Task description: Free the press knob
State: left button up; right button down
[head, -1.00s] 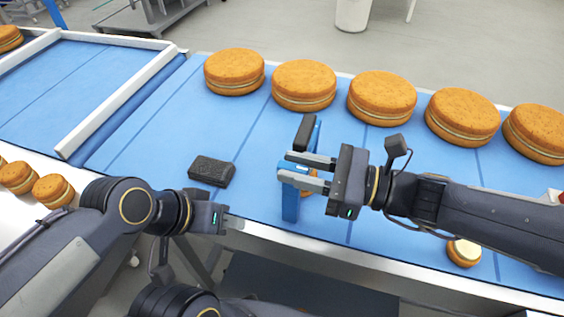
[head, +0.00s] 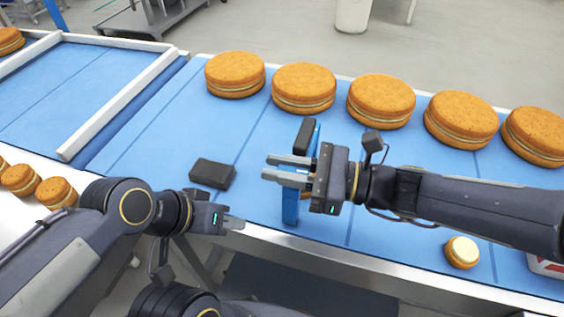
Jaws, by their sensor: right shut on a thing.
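A blue upright press (head: 290,207) with a dark top piece (head: 305,137) stands near the front edge of the blue belt (head: 255,150). My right gripper (head: 275,169) reaches across it from the right. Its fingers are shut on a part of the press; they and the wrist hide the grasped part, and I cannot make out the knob. A small bit of orange biscuit (head: 306,196) shows beside the press under the wrist. My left gripper (head: 236,224) is at the belt's front edge, away from the press; its finger gap is unclear.
A dark block (head: 212,174) lies on the belt left of the press. Several large filled biscuits (head: 304,88) line the back. A small cream-topped round (head: 462,252) and a partly visible white and red box (head: 545,268) are at right. A white-railed frame (head: 118,108) stands left.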

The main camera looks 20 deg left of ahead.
jog(key=g, duration=0.1)
jog(key=n+g+p, duration=0.1)
jog(key=shift+r+n+g+h, duration=0.2)
jog(key=shift+n+g+h, duration=0.1)
jog(key=shift+g, duration=0.1)
jog(key=shift+s+f+n+g, duration=0.1)
jog(key=shift+n+g, duration=0.2)
jog(key=shift+f, duration=0.1)
jog(key=c, duration=1.6)
grip_release()
